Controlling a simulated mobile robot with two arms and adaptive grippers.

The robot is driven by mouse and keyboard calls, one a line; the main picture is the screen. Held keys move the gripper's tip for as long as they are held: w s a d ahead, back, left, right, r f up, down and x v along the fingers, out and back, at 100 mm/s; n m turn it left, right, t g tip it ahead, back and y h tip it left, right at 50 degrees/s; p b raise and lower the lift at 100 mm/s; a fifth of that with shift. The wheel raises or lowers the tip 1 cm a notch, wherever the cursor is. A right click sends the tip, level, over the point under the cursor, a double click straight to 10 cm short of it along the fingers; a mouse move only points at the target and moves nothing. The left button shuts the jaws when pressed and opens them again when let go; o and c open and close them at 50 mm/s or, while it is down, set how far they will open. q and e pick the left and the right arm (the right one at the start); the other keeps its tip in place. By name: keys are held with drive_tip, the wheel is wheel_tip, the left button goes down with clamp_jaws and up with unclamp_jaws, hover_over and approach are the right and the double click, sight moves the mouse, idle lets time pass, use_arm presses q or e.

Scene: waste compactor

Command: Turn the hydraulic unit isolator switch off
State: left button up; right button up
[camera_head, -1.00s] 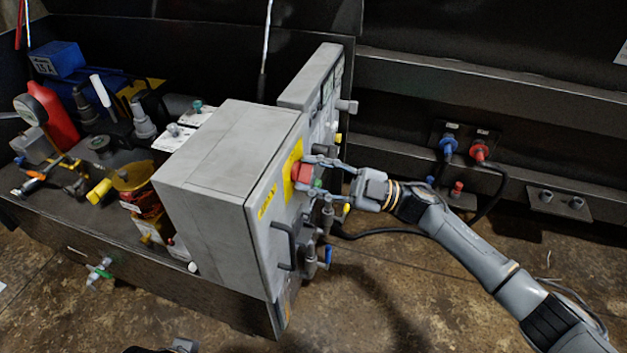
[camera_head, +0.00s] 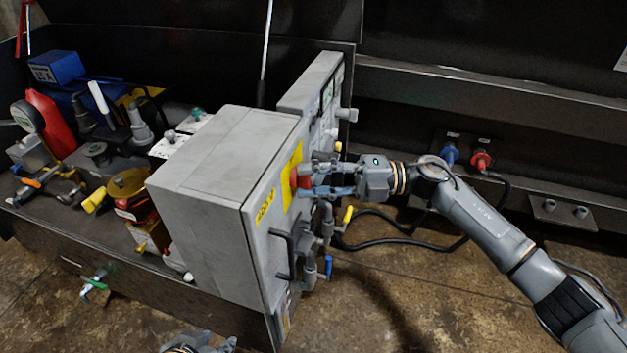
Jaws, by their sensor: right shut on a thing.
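The isolator switch (camera_head: 294,180) is a red knob on a yellow plate (camera_head: 292,160), on the right-hand face of a grey electrical cabinet (camera_head: 205,190). My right gripper (camera_head: 310,181) reaches in from the right, level with the knob, and is shut on it. Its fingers hide part of the knob, so the knob's exact angle cannot be told. My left gripper (camera_head: 200,343) shows only partly at the bottom edge, below the cabinet and apart from it. Its fingers are not clear.
Below the switch, a black handle (camera_head: 283,252) and pipe valves with yellow (camera_head: 348,214) and blue (camera_head: 328,265) levers stick out. Blue (camera_head: 449,156) and red (camera_head: 481,160) connectors with a black hose sit behind my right arm. Hydraulic parts crowd the left. The floor at lower right is open.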

drive_tip(key=shift+n, duration=0.4)
drive_tip(key=o, duration=1.2)
drive_tip(key=shift+c, duration=0.2)
drive_tip(key=d, duration=1.2)
drive_tip(key=shift+w, duration=0.45)
